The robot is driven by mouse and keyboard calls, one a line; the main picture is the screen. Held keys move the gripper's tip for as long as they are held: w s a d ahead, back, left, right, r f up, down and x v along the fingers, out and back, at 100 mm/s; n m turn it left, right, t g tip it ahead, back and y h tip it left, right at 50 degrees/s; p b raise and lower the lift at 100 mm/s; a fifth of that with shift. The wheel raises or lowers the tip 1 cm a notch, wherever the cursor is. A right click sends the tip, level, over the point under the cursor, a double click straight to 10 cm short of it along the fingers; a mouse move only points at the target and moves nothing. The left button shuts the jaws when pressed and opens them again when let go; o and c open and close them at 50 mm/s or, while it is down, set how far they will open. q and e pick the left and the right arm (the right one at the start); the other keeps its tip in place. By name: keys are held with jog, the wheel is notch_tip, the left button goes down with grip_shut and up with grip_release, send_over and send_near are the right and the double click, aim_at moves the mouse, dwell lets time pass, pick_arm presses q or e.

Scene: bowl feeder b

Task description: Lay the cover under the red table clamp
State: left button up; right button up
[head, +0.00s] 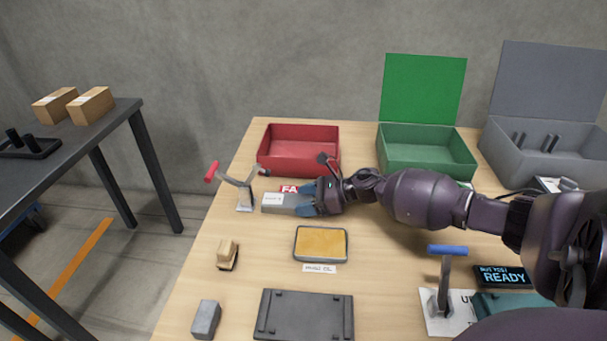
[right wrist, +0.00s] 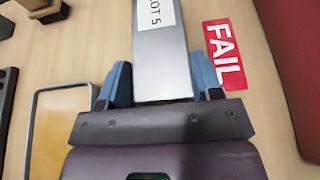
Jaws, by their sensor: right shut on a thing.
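The red table clamp, with a red handle and grey metal arms (head: 241,187), stands at the left edge of the wooden table, its arm raised. The cover, a flat grey piece with a white label (head: 275,203), is gripped by my right gripper (head: 305,203). Its free end points left and lies just right of the clamp's base. In the right wrist view the cover (right wrist: 162,65) reads "LOT 5" and sits between the blue finger pads of my right gripper (right wrist: 163,85). The clamp does not show there. Whether the cover touches the table is unclear. My left gripper is not in view.
A red bin (head: 298,170) stands behind, with a red FAIL label (right wrist: 225,53) before it. A yellow-filled tray (head: 321,262), a brush (head: 228,254) and a grey block (head: 206,320) lie nearer. A blue-handled clamp (head: 446,280) stands at right.

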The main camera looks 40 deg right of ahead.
jog(key=shift+r, duration=0.2)
jog(key=shift+f, duration=0.3)
jog(key=o, duration=1.1)
jog(key=shift+r, duration=0.1)
